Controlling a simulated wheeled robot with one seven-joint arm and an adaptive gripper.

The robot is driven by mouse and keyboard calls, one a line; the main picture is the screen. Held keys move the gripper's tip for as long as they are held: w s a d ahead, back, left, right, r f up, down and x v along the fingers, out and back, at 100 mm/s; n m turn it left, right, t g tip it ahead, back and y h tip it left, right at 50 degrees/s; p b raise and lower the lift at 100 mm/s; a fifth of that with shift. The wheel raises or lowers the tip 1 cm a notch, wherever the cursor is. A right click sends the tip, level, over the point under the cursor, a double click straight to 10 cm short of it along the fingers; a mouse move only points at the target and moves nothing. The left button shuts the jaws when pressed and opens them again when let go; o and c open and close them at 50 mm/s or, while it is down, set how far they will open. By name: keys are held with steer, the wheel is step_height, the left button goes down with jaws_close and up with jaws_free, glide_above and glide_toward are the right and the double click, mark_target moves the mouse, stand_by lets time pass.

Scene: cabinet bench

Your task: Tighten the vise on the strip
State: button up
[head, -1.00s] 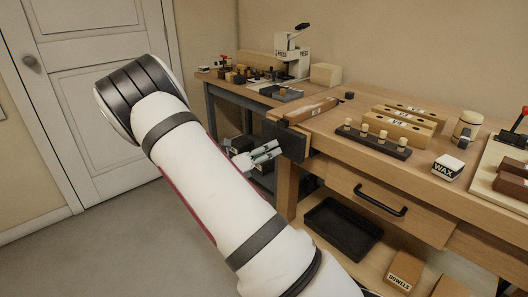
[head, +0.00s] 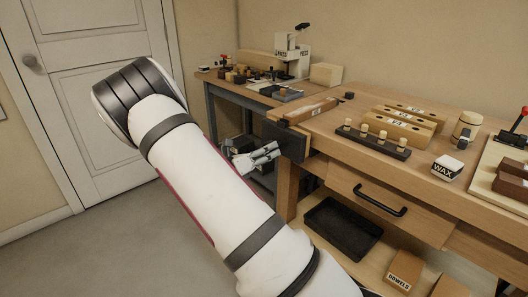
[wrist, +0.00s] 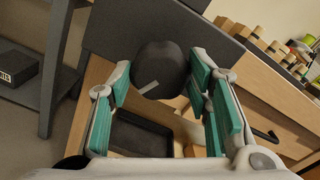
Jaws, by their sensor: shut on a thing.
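The vise's dark front jaw (head: 286,141) is at the left end of the wooden bench; it also shows in the wrist view (wrist: 115,30). A brown wooden strip (head: 310,111) with a white label lies at the top of the vise, next to the jaw. Whether any gap is left beside it is too small to tell. My gripper (head: 270,152) is in front of the jaw. In the wrist view its teal-padded fingers (wrist: 162,78) are shut around the dark round vise knob (wrist: 165,62), which has a pale line on its face.
A drawer with a black handle (head: 381,202) is below the benchtop, above a black tray (head: 342,228) on the lower shelf. A dowel holder (head: 374,141) and drilled wooden blocks (head: 408,118) stand on top. A second bench with a press (head: 293,55) is behind.

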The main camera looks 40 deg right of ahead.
steer(key=shift+m, duration=0.6)
steer(key=o, duration=1)
steer(key=a+p, duration=0.2)
steer(key=a, duration=0.5)
steer(key=shift+s, duration=0.15)
stand_by(0.3)
